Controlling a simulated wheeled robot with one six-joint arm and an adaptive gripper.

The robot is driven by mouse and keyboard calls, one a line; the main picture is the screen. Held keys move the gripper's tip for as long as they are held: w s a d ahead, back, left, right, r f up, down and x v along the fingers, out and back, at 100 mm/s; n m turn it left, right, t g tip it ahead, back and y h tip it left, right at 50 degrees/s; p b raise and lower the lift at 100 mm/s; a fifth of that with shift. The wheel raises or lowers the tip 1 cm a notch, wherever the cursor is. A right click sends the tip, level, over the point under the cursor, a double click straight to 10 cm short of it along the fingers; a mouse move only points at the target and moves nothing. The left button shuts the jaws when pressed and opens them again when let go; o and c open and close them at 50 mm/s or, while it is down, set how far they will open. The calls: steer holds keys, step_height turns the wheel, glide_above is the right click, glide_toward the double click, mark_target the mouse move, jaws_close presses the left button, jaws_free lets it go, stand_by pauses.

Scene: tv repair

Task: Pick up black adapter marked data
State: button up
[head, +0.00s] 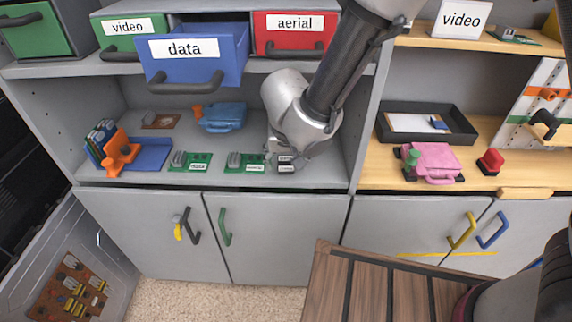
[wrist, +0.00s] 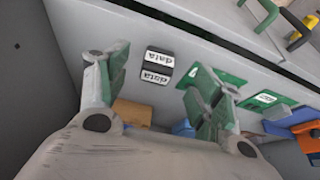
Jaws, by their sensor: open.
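Two small black adapters with white labels lie side by side on the grey shelf. In the wrist view the labels of the upper adapter (wrist: 160,59) and the lower adapter (wrist: 154,76) both read "data". In the head view they show as small black-and-white blocks (head: 286,168) at the shelf's front, partly hidden by my arm. My gripper (wrist: 152,85) is open, its green fingers spread on either side of the adapters in the wrist view. Nothing is between the fingers' grip, and the head view mostly hides the fingers. An open blue drawer (head: 185,48) labelled "data" is above the shelf.
Green circuit boards (head: 254,167) (head: 190,162) lie left of the adapters. A grey partition (head: 372,110) stands to the right. The open drawer juts out above.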

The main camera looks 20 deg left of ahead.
mark_target(286, 158)
steer(key=shift+w+a, duration=0.15)
steer(key=shift+w, duration=0.4)
steer(key=shift+w+a, duration=0.15)
steer(key=shift+w, duration=0.35)
steer(key=x, duration=0.5)
steer(key=shift+w+a, duration=0.1)
steer(key=shift+w, duration=0.05)
steer(key=c, duration=1.1)
steer(key=shift+r, duration=0.1)
